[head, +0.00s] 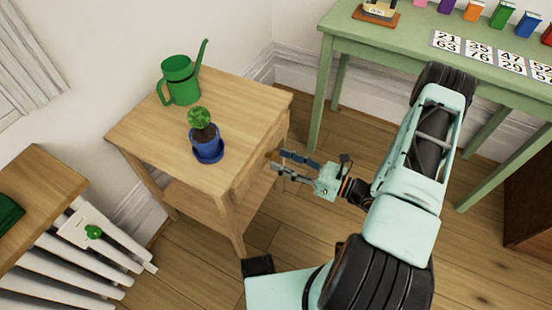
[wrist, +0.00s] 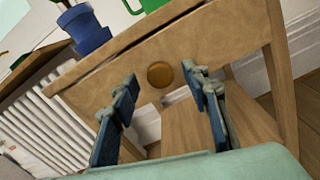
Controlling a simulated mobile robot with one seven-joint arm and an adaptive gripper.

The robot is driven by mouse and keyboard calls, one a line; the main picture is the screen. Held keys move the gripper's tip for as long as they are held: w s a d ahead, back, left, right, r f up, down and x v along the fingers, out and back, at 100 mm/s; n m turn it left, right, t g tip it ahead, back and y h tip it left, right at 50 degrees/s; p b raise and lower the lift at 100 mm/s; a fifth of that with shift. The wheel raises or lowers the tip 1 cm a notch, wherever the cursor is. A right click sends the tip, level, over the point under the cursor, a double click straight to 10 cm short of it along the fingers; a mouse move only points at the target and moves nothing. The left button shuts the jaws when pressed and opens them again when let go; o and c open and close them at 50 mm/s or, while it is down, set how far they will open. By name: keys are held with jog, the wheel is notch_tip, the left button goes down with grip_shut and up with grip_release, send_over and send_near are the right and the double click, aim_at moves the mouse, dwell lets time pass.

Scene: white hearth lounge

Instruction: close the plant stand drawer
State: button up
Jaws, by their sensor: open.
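The plant stand (head: 140,135) is a light wooden table with a lower shelf, left of centre in the head view. Its drawer front (wrist: 225,35) fills the upper part of the wrist view, tilted, with a round orange-brown knob (wrist: 160,74) in the middle. A dark line runs along the drawer's top edge; I cannot tell how far out the drawer stands. My gripper (head: 279,162) is open in front of the drawer. In the wrist view its blue-padded fingers (wrist: 160,84) lie on either side of the knob, with gaps; contact with the drawer front is unclear.
A green watering can (head: 181,82) and a potted plant in a blue pot (head: 207,145) stand on top. A green table (head: 400,45) with number cards is at the upper right. A white radiator (head: 75,245) is at the lower left. Wooden floor is clear around the gripper.

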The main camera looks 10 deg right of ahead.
jog(key=shift+x, duration=1.45)
jog(key=shift+c, duration=0.5)
grip_shut()
